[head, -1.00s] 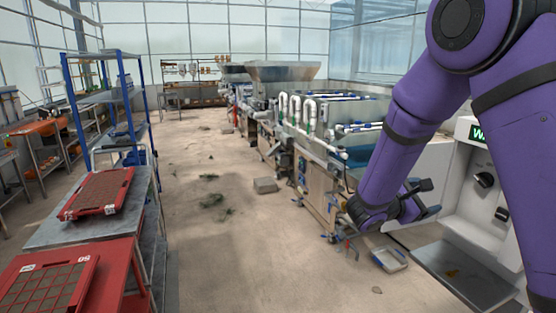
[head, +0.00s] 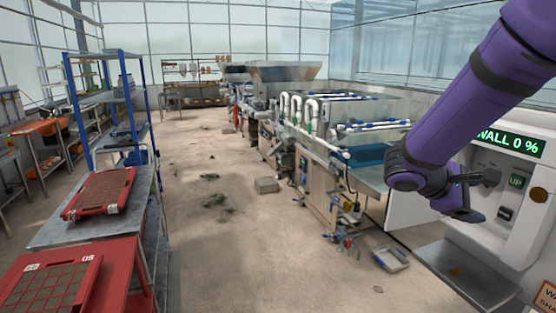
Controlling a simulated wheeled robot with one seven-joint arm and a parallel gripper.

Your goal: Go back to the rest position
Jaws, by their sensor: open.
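My gripper (head: 478,195) is at the right of the head view, at the end of my purple arm. Its dark fingers point right, towards the white control panel (head: 515,215). It is open, and I see nothing between its fingers. I cannot tell how far the fingertips are from the panel.
Red trays of soil (head: 100,193) lie on benches at the left, by a blue-framed rack (head: 70,95). The seeding machine (head: 325,180) stands at centre right. A small tray (head: 390,258) lies on the floor near it.

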